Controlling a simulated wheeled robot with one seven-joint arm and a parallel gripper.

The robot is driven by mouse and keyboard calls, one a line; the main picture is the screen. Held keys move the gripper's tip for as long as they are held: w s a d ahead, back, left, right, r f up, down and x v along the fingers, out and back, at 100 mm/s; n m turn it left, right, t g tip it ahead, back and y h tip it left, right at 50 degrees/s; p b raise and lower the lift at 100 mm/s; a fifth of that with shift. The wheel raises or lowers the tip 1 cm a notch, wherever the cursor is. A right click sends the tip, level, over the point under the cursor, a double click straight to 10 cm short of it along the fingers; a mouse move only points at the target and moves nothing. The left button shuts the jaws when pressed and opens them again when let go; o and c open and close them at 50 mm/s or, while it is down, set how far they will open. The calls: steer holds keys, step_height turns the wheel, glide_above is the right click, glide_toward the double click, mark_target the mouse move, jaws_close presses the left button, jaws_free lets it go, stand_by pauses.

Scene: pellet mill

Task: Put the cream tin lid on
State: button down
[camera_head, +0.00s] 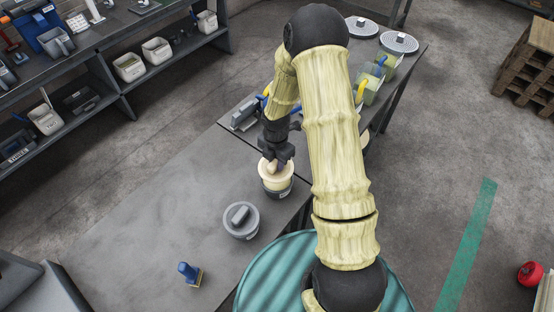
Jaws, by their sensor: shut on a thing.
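My gripper (275,163) is at the middle of the view, pointing down over the dark grey bench. It is shut on the cream tin lid (268,175), whose top the fingers partly cover. The lid is directly over a dark grey tin (278,193) with a pale label, near the bench's right edge. From this angle I cannot tell whether the lid is seated on the tin or just above it.
A grey lidded tin (241,222) stands in front of it on the bench. A blue-handled stamp (190,272) is nearer the front edge. A teal drum (255,275) stands at the lower right. Behind are green containers (371,87) and round grey lids (398,43). The left bench surface is clear.

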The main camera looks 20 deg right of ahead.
steer(key=shift+w+d+f+b, duration=0.1)
steer(key=shift+f+b, duration=0.35)
steer(key=shift+f, duration=0.3)
steer(key=shift+w+d+f+b, duration=0.1)
steer(key=shift+f+b, duration=0.35)
steer(key=shift+f, duration=0.25)
step_height(320, 180, down, 4)
steer(key=shift+r+b, duration=0.25)
steer(key=shift+b, duration=0.95)
steer(key=shift+f, duration=0.15)
stand_by(0.6)
steer(key=c, duration=0.6)
jaws_free()
steer(key=shift+c, duration=0.2)
steer(key=shift+p, duration=0.3)
steer(key=shift+r+p, duration=3)
steer(key=shift+r, duration=0.55)
